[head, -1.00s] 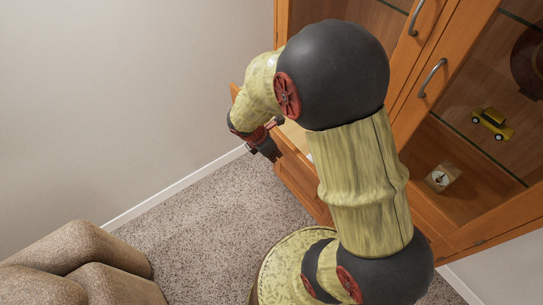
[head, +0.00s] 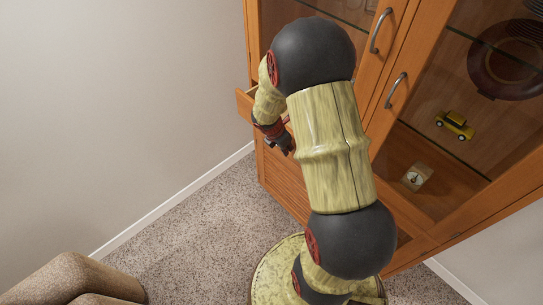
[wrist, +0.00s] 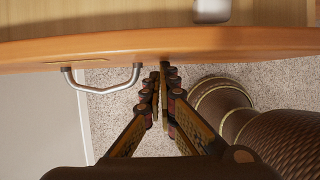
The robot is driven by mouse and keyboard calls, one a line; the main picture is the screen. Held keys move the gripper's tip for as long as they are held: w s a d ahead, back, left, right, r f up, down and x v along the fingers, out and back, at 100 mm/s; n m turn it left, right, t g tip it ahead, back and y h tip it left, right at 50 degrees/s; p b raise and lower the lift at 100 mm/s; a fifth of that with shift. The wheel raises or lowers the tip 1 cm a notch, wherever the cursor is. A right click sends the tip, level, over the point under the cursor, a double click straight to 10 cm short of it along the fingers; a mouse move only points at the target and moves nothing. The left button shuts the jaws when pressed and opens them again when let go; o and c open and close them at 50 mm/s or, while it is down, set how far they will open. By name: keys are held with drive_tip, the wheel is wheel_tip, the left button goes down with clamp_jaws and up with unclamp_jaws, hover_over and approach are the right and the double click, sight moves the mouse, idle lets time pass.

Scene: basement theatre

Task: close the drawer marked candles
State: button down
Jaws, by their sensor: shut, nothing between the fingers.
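An open wooden drawer (head: 243,103) sticks out from the left part of the cabinet in the head view, partly hidden by my arm. The wrist view looks down over its front edge (wrist: 220,43), with a grey metal handle (wrist: 102,88) to the left of my fingers. A pale object (wrist: 211,10) lies inside at the top of that view. I see no readable candles marking. My gripper (wrist: 162,72) is shut and empty, its tips at the outer side of the drawer front, right of the handle; contact cannot be told. It also shows in the head view (head: 289,150).
The wooden cabinet (head: 283,180) has glass doors, with a yellow toy car (head: 455,125), a small clock (head: 416,177) and a dark plate (head: 508,62) behind the glass. A brown upholstered seat (head: 70,280) stands at lower left. Carpet (head: 195,220) between is clear.

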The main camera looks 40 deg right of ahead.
drive_tip(key=d+p, duration=0.1)
drive_tip(key=d, duration=0.3)
drive_tip(key=d+p, duration=0.2)
drive_tip(key=d, duration=0.3)
drive_tip(key=shift+w+d, duration=0.2)
drive_tip(key=shift+d, duration=0.1)
drive_tip(key=shift+w, duration=0.1)
